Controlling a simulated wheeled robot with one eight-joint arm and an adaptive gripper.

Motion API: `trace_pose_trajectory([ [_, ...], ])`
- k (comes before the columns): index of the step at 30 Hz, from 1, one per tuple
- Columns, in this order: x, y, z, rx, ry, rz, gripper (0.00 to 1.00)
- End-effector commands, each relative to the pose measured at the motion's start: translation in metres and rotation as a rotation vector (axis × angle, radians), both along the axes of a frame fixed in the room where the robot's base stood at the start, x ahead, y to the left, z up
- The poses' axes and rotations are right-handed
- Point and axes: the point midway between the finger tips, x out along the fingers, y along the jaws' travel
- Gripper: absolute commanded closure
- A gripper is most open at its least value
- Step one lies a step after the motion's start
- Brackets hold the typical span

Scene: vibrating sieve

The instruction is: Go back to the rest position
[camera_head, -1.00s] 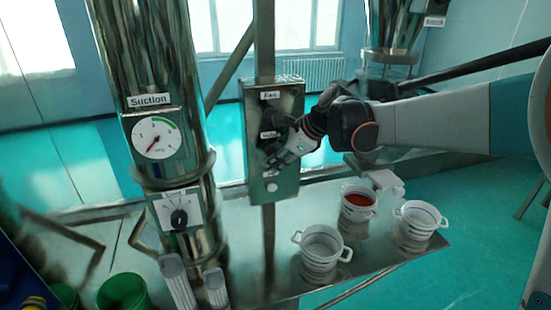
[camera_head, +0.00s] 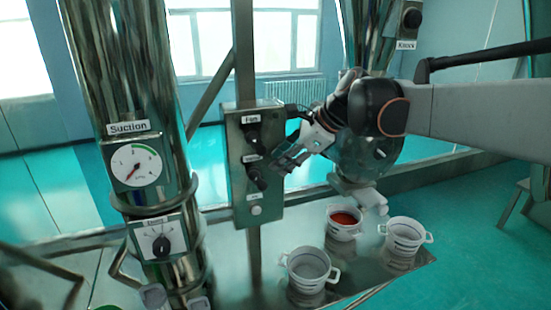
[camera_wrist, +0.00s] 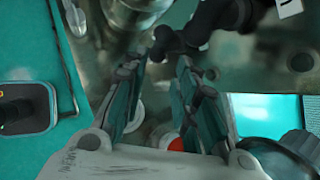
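My gripper (camera_head: 284,162) is at the right edge of the grey control panel (camera_head: 240,205) in the head view. A dark knob-like part (camera_wrist: 166,40) shows beyond the fingertips. Nothing is seen held.
A bowl with red contents (camera_head: 343,223), an empty-looking white bowl (camera_head: 308,270) and another white bowl (camera_head: 402,238) stand on the metal shelf below. The "Suction" column (camera_head: 95,60) with gauge (camera_head: 136,165) stands left. The "Knock" knob (camera_head: 411,18) is upper right.

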Motion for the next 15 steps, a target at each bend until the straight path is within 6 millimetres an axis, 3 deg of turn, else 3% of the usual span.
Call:
trace_pose_trajectory([
  [5,-0.003,-0.001,-0.003,-0.009,-0.008,0.008,0.73],
  [8,-0.015,-0.005,-0.018,-0.056,-0.049,0.048,0.73],
  [15,-0.085,-0.035,-0.099,-0.344,-0.263,0.312,0.73],
])
